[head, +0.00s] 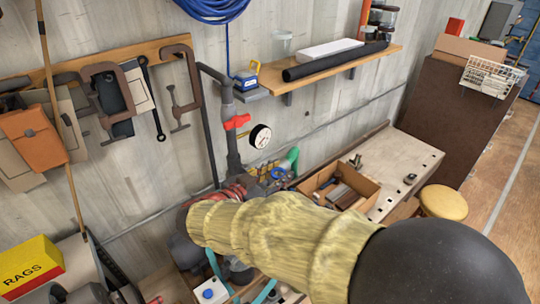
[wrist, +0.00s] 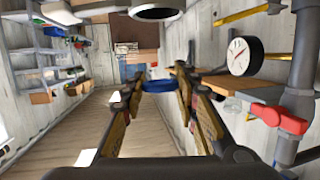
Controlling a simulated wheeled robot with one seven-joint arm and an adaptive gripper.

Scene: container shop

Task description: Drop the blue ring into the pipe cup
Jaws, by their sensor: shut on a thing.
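My gripper (wrist: 158,82) is shut on the blue ring (wrist: 157,86), which sits between its two fingertips in the wrist view. In the head view the blue ring (head: 279,173) shows small beyond my sleeved arm, below and right of the gauge, beside a green curved tube (head: 291,159). I cannot clearly pick out the pipe cup. The grey upright pipe (head: 232,150) with a red valve handle stands left of the ring. In the wrist view a dark oval opening with a pale rim (wrist: 157,12) shows above the ring; I cannot tell whether it is the cup.
A round gauge (head: 260,136) sits beside the pipe. A wall shelf (head: 335,65) holds a white box and a black roll. A bench (head: 408,165) with a cardboard box (head: 352,190) stands right of the ring. Clamps (head: 182,88) hang at left.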

